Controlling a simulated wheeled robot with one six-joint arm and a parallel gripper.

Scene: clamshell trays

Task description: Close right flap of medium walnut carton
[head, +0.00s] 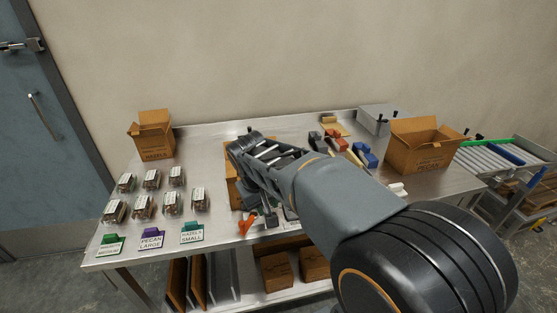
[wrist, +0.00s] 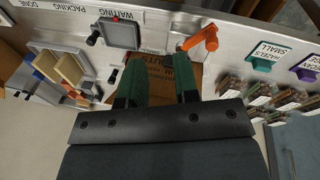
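The walnut carton (head: 234,188) is a brown cardboard box near the middle of the steel table. In the head view my arm hides most of it, and only its left part shows. In the wrist view a printed brown cardboard face of it (wrist: 155,74) shows between and beyond my gripper's fingers. My gripper (wrist: 160,80) has two green-padded fingers set well apart, with nothing clearly held between them. The fingertips are close to the cardboard; I cannot tell whether they touch it. The position of the right flap is hidden.
An open carton (head: 152,143) stands back left and another open carton (head: 418,150) at right. Several filled clamshells (head: 142,206) and label signs (head: 151,240) are at left. Coloured blocks (head: 363,155) and a roller conveyor (head: 490,152) are at right.

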